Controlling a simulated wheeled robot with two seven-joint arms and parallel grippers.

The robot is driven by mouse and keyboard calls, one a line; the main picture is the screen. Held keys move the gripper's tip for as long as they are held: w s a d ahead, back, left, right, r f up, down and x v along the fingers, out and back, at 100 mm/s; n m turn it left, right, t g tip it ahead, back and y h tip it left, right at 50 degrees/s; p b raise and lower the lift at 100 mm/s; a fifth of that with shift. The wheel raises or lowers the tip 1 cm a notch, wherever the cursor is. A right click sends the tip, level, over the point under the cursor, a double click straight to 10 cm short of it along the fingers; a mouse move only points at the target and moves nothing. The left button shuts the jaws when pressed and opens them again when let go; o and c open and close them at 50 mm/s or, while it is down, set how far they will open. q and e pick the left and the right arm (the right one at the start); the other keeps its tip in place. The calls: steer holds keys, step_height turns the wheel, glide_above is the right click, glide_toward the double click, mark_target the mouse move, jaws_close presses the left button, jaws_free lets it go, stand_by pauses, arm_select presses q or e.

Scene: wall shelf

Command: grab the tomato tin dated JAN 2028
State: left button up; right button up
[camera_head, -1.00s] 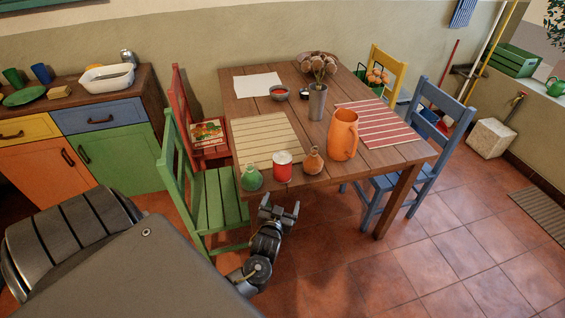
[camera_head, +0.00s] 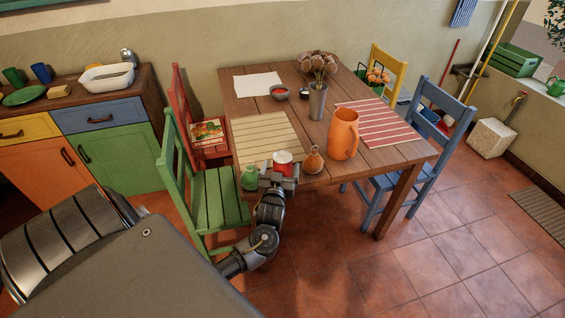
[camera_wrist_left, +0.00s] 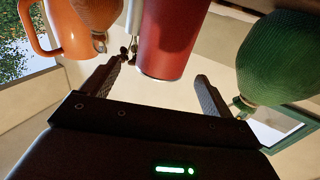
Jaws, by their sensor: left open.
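A red tin (camera_head: 283,160) with a pale top stands upright near the front edge of the wooden table; no date or label is readable. In the left wrist view the red tin (camera_wrist_left: 172,35) is centred just ahead of the fingertips, roughly between their lines. My left gripper (camera_head: 279,180) is at the near side of the tin, low at the table's front edge, and hides its lower part. In the left wrist view its jaws (camera_wrist_left: 160,75) are open with nothing held. Whether the fingers touch the tin cannot be told. My right gripper is out of view.
An orange pitcher (camera_head: 343,135) and metal vase (camera_head: 317,103) stand farther back. A green chair (camera_head: 219,195) is left of my arm.

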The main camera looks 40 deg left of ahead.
mark_target(284, 151)
arm_select(q)
steer(key=x, duration=0.3)
steer(key=p+x, duration=0.1)
steer(key=shift+w+a+r, duration=0.2)
steer(key=shift+w+r, duration=0.05)
steer(key=shift+w+a, duration=0.1)
steer(key=shift+w, duration=0.15)
steer(key=shift+c, duration=0.2)
steer(key=c, duration=1.3)
